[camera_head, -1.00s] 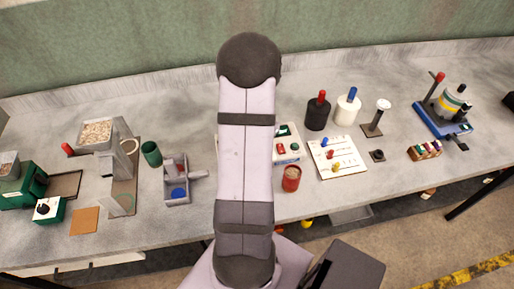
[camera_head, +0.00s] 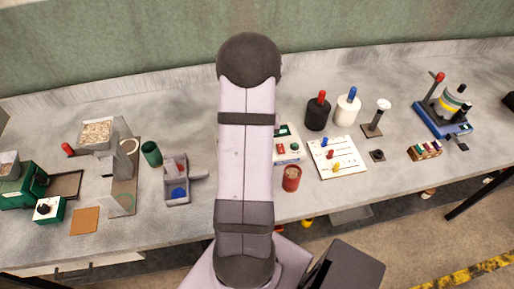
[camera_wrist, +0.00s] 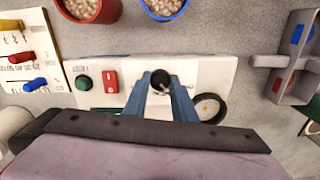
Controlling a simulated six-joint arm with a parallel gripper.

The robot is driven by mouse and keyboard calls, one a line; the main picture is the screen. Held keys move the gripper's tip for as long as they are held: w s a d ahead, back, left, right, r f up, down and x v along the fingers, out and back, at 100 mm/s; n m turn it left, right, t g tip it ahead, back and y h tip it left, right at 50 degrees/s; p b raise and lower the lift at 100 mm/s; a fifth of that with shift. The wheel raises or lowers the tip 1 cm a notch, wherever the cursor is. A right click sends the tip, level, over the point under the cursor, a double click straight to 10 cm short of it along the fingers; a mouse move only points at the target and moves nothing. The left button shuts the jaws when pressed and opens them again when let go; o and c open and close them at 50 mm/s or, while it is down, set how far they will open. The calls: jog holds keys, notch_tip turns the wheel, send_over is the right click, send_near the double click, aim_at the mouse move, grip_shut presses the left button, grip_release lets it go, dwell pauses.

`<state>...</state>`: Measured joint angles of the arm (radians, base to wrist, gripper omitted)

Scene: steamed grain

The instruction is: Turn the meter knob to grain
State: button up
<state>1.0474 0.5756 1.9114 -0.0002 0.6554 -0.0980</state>
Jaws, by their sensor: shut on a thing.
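The meter is a white box whose panel (camera_wrist: 215,72) lies across the middle of the wrist view. A black knob (camera_wrist: 160,77) sits near its centre, with a light pointer mark on it. My gripper (camera_wrist: 161,84) has its blue fingers shut on the knob, one on each side. The grain label on the panel is too small to read, so I cannot tell the setting. In the head view the right end of the meter (camera_head: 292,153) shows beside my arm. The knob and my gripper are hidden there behind the arm.
On the panel are a green button (camera_wrist: 83,83) and a red switch (camera_wrist: 110,82). A red cup (camera_wrist: 92,8) and a blue cup (camera_wrist: 164,8) of grain stand close by. A grey divided tray (camera_wrist: 290,60) is at the right. A peg board (camera_head: 338,158) lies right of the meter.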

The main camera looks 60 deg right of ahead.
jog(key=shift+r+n, duration=0.1)
jog(key=shift+n, duration=0.7)
jog(key=o, duration=1)
jog(key=shift+o, duration=0.2)
jog(key=shift+r, duration=0.1)
jog(key=shift+r+b, duration=1.05)
jog(key=shift+r, duration=2.5)
